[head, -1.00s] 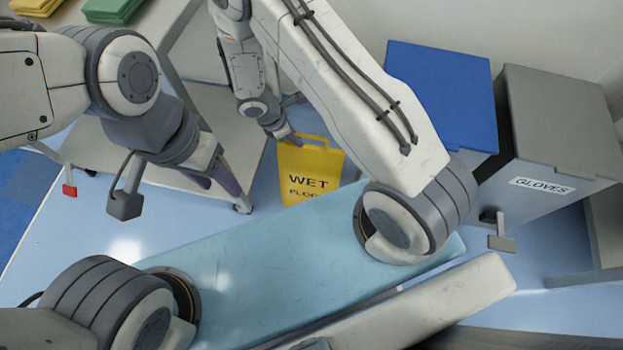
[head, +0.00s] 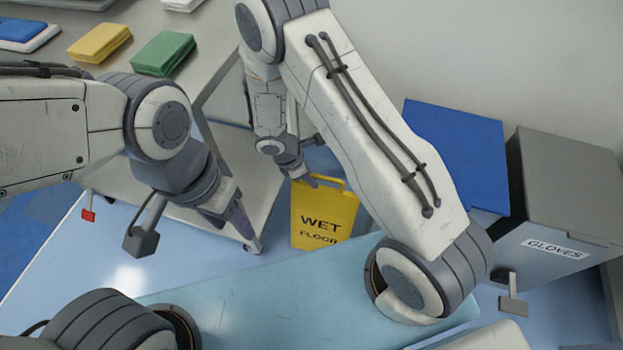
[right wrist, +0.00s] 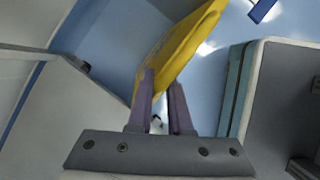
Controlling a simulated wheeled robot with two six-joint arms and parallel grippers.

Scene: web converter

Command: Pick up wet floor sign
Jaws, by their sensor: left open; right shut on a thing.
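The yellow wet floor sign (head: 323,218) stands upright on the blue floor, beyond my light blue base, with "WET FLOOR" on its face. My right gripper (head: 309,180) is at the sign's top edge by the handle, shut on it. In the right wrist view the yellow sign (right wrist: 180,45) runs up from between the purple fingers of my right gripper (right wrist: 162,88). My left gripper (head: 228,218) is open and empty, left of the sign and apart from it. The sign's lower edge is close to my base in the picture.
A grey trolley (head: 225,165) with folded yellow (head: 100,42) and green cloths (head: 163,53) stands left of the sign. A blue-lidded bin (head: 455,150) and a grey bin labelled "GLOVES" (head: 570,190) stand to the right. Open floor (head: 130,275) lies at left.

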